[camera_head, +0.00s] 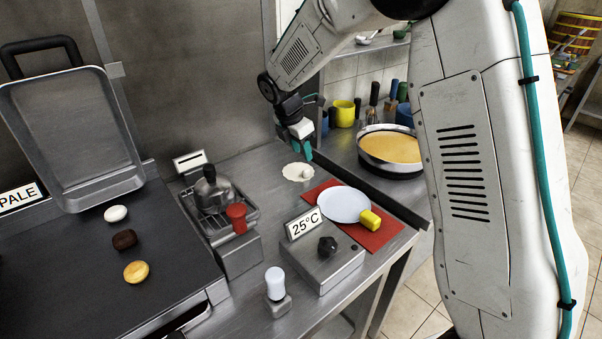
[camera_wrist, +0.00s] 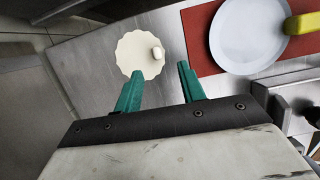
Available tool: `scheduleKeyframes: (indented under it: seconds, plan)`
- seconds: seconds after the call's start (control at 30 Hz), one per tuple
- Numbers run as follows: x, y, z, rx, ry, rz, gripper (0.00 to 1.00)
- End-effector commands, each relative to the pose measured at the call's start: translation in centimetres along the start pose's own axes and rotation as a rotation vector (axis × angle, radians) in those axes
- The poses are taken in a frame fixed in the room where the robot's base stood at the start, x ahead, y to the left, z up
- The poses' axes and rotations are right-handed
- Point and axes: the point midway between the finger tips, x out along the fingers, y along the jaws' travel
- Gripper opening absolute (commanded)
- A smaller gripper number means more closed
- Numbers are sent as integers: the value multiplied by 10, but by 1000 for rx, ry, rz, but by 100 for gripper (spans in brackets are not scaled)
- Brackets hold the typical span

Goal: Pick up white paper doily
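The white paper doily (camera_head: 293,172) is a scalloped, cream-white disc lying flat on the steel counter, left of the red mat. A small white rounded piece (camera_head: 306,171) sits on it near its right edge. The doily also shows in the wrist view (camera_wrist: 132,57), just beyond my fingertips, with the white piece (camera_wrist: 157,53) on it. My gripper (camera_head: 306,150) hangs above the doily at its back right side. In the wrist view its two green fingers (camera_wrist: 160,72) are apart with nothing between them. The doily appears apart from the fingers.
The 25°C box (camera_head: 322,258) stands in front. A pan (camera_head: 390,150) sits behind right. Bare counter surrounds the doily's left.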

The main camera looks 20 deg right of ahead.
Motion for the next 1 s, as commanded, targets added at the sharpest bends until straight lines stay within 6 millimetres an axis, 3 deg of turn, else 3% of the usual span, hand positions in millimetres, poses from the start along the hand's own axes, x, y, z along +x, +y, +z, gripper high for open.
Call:
scheduleKeyframes:
  seconds: [0.7, 0.93, 1.0]
  plan:
    - [83, 6, -4, -35, -2, -2, 40]
    - [85, 7, -4, -35, -3, 0, 40]
    - [85, 6, -4, -35, -3, 0, 21]
